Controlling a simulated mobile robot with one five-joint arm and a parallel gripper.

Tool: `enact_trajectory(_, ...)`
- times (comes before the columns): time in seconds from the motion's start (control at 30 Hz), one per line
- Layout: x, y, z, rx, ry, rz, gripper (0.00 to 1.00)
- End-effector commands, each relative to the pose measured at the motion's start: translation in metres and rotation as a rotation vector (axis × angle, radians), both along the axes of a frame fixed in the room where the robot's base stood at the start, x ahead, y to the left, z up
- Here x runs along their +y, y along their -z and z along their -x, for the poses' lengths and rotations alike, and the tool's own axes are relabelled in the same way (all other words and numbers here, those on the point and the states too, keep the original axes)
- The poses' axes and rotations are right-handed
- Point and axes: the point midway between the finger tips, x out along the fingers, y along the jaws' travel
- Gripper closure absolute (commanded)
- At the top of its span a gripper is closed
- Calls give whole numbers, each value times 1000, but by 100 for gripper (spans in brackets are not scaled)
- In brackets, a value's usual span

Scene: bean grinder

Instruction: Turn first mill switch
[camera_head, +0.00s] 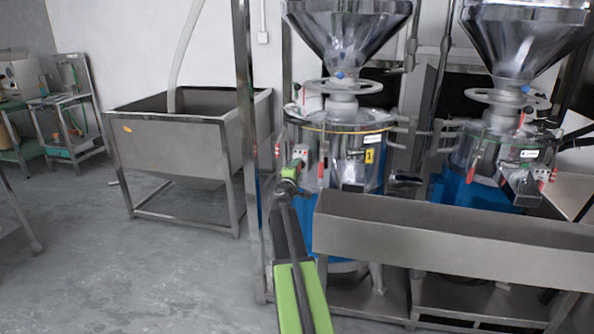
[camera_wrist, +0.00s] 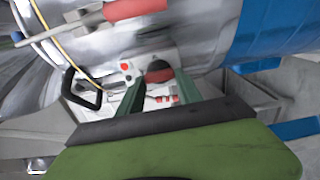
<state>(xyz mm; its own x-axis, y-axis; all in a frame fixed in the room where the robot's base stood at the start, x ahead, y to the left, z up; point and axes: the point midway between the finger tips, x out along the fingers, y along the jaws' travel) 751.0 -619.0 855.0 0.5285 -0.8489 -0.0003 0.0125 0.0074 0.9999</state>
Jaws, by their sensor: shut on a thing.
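The first mill (camera_head: 343,150) is the nearer steel machine, with a funnel hopper on top and a yellow band round its drum. Its small pale switch panel (camera_head: 300,152) is on the drum's left side. In the wrist view the panel (camera_wrist: 125,67) shows a red round button or lamp. My gripper (camera_head: 290,171) reaches up to this panel from the front. In the wrist view its two green fingers (camera_wrist: 160,76) straddle the panel's switch area and are shut on the switch.
A second mill (camera_head: 490,155) stands to the right. A long steel trough (camera_head: 450,235) runs in front of both mills, right of my arm. A steel post (camera_head: 245,120) rises close on the left. A steel bin (camera_head: 185,135) stands farther left, with open floor before it.

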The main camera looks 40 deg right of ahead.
Motion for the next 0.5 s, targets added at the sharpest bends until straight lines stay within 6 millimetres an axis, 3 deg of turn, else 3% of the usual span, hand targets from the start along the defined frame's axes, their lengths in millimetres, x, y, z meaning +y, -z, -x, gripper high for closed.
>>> enact_trajectory(0.1,3,1,-1,0,-5,0,99)
enact_trajectory(0.13,2,1,-1,0,-5,0,57)
enact_trajectory(0.2,2,1,-1,0,-4,0,48)
enact_trajectory(0.3,1,0,-1,0,-3,0,36)
enact_trajectory(0.5,1,0,0,0,-1,0,36)
